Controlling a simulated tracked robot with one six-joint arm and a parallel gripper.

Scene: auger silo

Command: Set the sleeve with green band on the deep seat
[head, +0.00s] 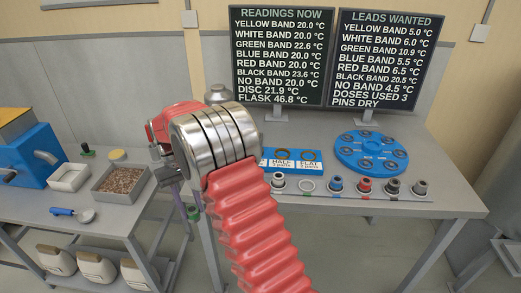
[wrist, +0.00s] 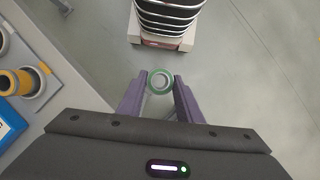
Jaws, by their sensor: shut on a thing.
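The sleeve with green band (wrist: 160,82) is between the two purple fingers of my gripper (wrist: 160,90) in the wrist view, its round green-rimmed end facing the camera. In the head view my gripper (head: 189,200) is shut on the sleeve (head: 194,213), over the gap between the two tables. The blue seat plate (head: 266,156) lies on the right table, with its HALF and FLAT labels showing. The deep seat cannot be made out in the head view; my arm covers the left part of the plate.
A row of banded sleeves (head: 364,186) lines the right table's front edge, with an empty-looking ring (head: 307,185) among them. A blue disc (head: 371,150) with several holes lies behind. Left table holds a tray of brown grains (head: 120,182) and a scoop (head: 74,213). White bins stand below.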

